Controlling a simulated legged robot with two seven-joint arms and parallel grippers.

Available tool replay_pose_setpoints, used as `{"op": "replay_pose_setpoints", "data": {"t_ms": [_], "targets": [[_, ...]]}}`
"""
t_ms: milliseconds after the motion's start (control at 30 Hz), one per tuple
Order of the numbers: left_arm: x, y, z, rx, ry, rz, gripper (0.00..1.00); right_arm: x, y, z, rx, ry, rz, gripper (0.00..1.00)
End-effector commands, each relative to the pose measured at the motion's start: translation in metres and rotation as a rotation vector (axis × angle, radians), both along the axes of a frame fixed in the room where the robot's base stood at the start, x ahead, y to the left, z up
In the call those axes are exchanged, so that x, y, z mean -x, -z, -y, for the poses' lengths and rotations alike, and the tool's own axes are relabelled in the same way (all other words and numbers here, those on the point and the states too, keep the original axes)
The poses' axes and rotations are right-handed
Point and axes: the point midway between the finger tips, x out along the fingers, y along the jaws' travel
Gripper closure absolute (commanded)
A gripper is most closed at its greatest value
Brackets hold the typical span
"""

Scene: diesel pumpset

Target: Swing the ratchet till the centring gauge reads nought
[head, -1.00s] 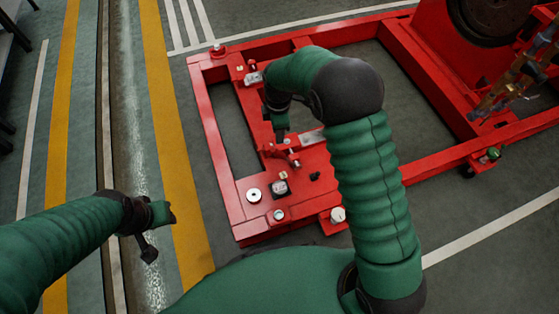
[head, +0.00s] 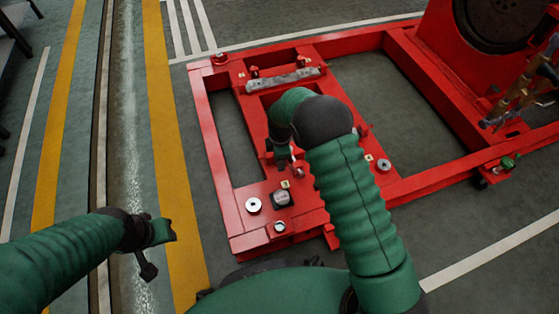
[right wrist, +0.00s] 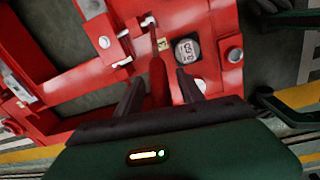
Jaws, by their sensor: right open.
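The gauge (head: 283,198) is a small dark block with a round face on the red frame. In the right wrist view its pale display (right wrist: 187,50) shows digits, turned and too small to read surely. The ratchet's red handle (right wrist: 157,78) runs between the two fingers of my right gripper (right wrist: 158,92), which is open around it. I cannot tell whether a finger touches it. In the head view my right gripper (head: 283,158) is low over the frame, partly hiding the ratchet. My left gripper (head: 160,240) hangs over the floor left of the frame; its jaw state is unclear.
The red base frame (head: 222,150) fills the middle, with bolts and a round washer-like part (head: 253,205) beside the gauge. A grey bar (head: 283,80) lies farther back. A large red housing (head: 440,50) stands at right.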

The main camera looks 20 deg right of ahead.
Motion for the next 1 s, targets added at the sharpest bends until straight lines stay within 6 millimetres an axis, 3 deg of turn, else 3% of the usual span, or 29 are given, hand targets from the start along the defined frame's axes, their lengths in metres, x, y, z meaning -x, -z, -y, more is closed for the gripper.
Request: {"op": "replay_pose_setpoints", "data": {"t_ms": [167,533,1000], "targets": [[-0.0001,-0.0007,0.0,0.0,0.0,0.0,0.64,-0.0003,-0.0008,-0.0001,0.0,0.0,0.001,0.55],[-0.0001,-0.0007,0.0,0.0,0.0,0.0,0.64,-0.0003,-0.0009,-0.0001,0.0,0.001,0.001,1.0],[-0.0001,-0.0007,0.0,0.0,0.0,0.0,0.64,-0.0006,-0.0012,0.0,0.0,0.002,0.002,1.0]]}}
